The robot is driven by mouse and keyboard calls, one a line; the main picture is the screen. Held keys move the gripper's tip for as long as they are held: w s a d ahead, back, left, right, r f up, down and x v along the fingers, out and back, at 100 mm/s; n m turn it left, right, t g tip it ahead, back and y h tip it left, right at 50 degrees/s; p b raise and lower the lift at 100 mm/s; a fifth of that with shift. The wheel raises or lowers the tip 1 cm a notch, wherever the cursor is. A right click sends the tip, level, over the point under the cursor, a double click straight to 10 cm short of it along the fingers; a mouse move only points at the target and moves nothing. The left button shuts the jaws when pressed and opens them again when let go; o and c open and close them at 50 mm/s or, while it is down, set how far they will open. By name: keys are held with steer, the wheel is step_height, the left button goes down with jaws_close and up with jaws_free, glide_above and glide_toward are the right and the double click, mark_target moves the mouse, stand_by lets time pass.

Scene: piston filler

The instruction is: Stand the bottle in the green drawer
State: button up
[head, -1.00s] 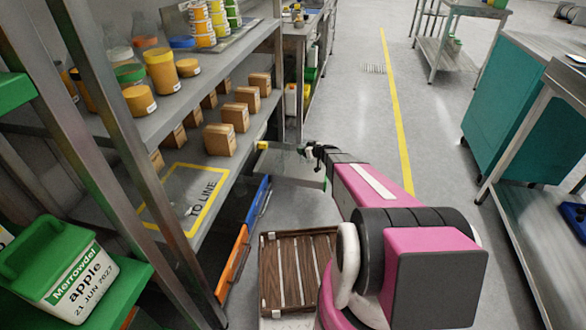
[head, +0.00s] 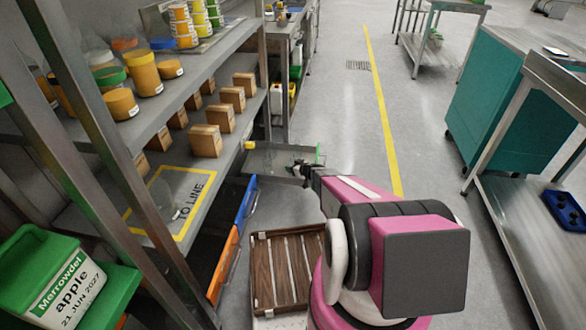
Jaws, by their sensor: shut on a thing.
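The green drawer (head: 319,154) is pulled out of the shelf unit as a grey tray. Its narrow green front shows just behind my arm. My gripper (head: 299,169) is small and dark in the head view, over the tray near its front end. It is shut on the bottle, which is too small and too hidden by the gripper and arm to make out. I cannot tell whether the bottle is upright or touches the tray floor.
Blue (head: 247,204) and orange (head: 229,264) drawer fronts lie nearer along the shelf. Cardboard boxes (head: 206,141) and jars (head: 143,73) stand on the shelves. A slatted wooden crate (head: 287,268) lies beside my base. The aisle floor to the right is clear up to a teal cabinet (head: 498,95).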

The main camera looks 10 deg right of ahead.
steer(key=shift+f, duration=0.3)
steer(key=o, duration=0.9)
